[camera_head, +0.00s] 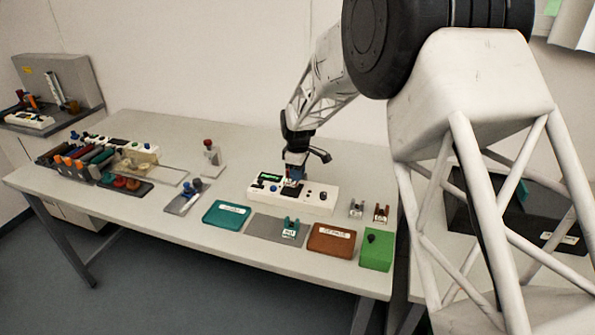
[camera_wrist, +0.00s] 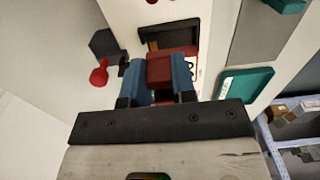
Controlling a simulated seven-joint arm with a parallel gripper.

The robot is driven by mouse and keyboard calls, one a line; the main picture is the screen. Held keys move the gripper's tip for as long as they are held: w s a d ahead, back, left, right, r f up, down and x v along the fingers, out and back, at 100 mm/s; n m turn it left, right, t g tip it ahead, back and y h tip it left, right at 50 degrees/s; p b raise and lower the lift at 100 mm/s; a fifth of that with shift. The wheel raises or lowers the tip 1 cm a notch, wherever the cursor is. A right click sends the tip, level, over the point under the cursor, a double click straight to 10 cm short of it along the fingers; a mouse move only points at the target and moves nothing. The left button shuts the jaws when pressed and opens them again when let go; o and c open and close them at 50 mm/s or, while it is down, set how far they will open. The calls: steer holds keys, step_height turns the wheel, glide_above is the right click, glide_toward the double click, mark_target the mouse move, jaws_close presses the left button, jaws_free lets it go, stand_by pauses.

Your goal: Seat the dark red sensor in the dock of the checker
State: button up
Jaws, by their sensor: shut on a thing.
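The checker (camera_head: 322,206) is a white box with a green display on the table; its white top also shows in the wrist view (camera_wrist: 217,45). My gripper (camera_head: 292,182) is low over the middle of it, pointing down. In the wrist view my gripper (camera_wrist: 163,74) has its blue fingers shut on the dark red sensor (camera_wrist: 172,67), which has a white label on its side. A dark recess with a tan edge (camera_wrist: 172,37), seemingly the dock, lies just beyond the sensor. I cannot tell whether the sensor touches it. The head view mostly hides the sensor behind the fingers.
A teal tray (camera_head: 227,214), a brown tray (camera_head: 331,240) and a green box (camera_head: 377,251) stand along the front. A teal clip-like part (camera_head: 291,228) sits on a grey mat between the trays. A red-knobbed stand (camera_head: 210,158) is left of the checker. Racks crowd the far left.

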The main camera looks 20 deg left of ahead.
steer(key=shift+f, duration=1.6)
stand_by(0.4)
steer(key=o, duration=1)
steer(key=shift+r, duration=0.15)
steer(key=shift+w+r, duration=0.15)
steer(key=shift+r, duration=4.2)
